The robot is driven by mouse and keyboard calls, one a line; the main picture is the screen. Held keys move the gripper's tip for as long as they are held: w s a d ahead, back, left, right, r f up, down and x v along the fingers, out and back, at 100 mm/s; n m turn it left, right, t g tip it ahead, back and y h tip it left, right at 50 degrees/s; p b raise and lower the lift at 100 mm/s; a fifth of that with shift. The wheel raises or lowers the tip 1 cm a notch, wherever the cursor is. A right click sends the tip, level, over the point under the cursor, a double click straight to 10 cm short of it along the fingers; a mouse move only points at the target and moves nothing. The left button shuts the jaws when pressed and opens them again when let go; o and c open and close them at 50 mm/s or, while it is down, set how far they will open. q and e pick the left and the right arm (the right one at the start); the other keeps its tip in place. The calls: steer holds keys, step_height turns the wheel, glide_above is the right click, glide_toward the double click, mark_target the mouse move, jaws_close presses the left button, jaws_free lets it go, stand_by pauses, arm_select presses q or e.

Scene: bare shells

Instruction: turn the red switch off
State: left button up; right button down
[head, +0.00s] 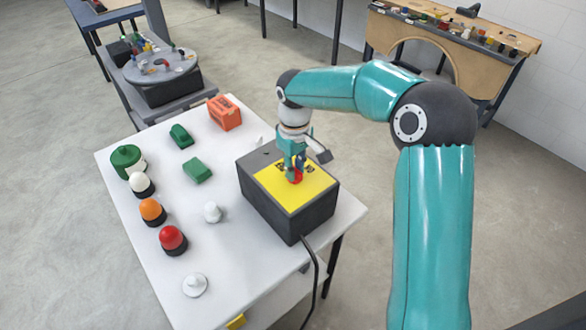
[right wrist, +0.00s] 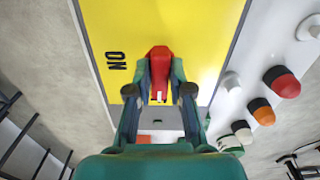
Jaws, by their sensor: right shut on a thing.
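The red switch (head: 297,177) is on the yellow top plate (head: 314,184) of a dark box (head: 266,208) on the white table. My right gripper (head: 293,170) comes down on it from above, and its fingers hide much of the switch in the head view. In the right wrist view the red switch (right wrist: 159,62) sits between the two fingertips (right wrist: 160,80), which are shut on its sides. Black lettering (right wrist: 117,60) shows on the yellow plate to the left of the switch. My left gripper is not in view.
The white table (head: 235,255) also holds a red-domed lamp (head: 172,238), an orange one (head: 151,209), green blocks (head: 197,171) and an orange box (head: 225,112). A black cable (head: 316,265) hangs from the dark box. A wooden bench (head: 490,60) stands behind.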

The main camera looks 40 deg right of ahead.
steer(key=shift+w+r, duration=0.2)
steer(key=c, duration=1.3)
jaws_free()
steer(key=shift+o, duration=1.1)
steer(key=shift+f, duration=0.1)
steer(key=shift+s, duration=0.1)
step_height(320, 180, up, 12)
steer(key=shift+f, duration=0.1)
